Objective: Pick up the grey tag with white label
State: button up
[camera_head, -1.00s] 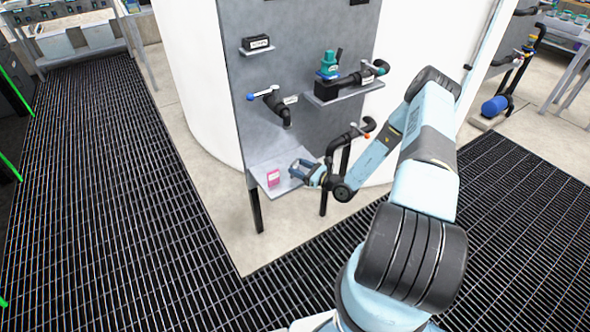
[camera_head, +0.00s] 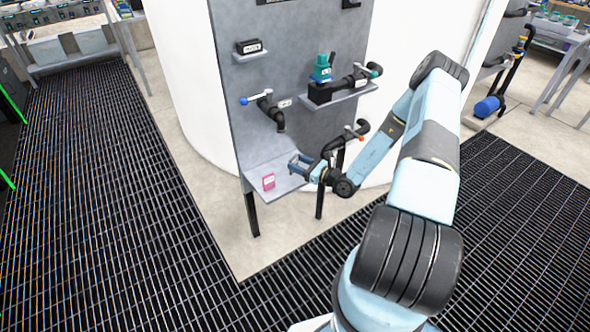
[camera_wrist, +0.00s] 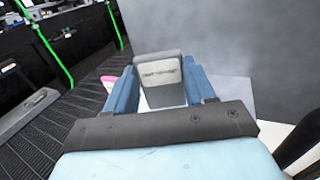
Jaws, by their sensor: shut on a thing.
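The grey tag with a white label (camera_wrist: 160,72) stands between my gripper's two blue fingers in the wrist view. My gripper (camera_wrist: 163,88) is shut on it, with one finger at each side. The printed label faces the wrist camera, but its text is too blurred to read. In the head view my gripper (camera_head: 298,163) is over the low grey shelf (camera_head: 262,188) at the foot of the panel. The tag is too small to make out there. Whether it touches the shelf I cannot tell.
A pink box (camera_head: 268,181) stands on the low shelf, left of my gripper. Above are a pipe with a blue-tipped handle (camera_head: 262,101), a shelf with a teal-topped valve (camera_head: 322,68), and a pipe with an orange handle (camera_head: 352,134). The dark grating left is clear.

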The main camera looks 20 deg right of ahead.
jog(key=s+d+r, duration=0.7)
jog(key=s, duration=0.2)
jog(key=shift+s+r, duration=0.35)
jog(key=shift+s, duration=0.05)
jog(key=shift+w, duration=0.1)
dwell(0.4)
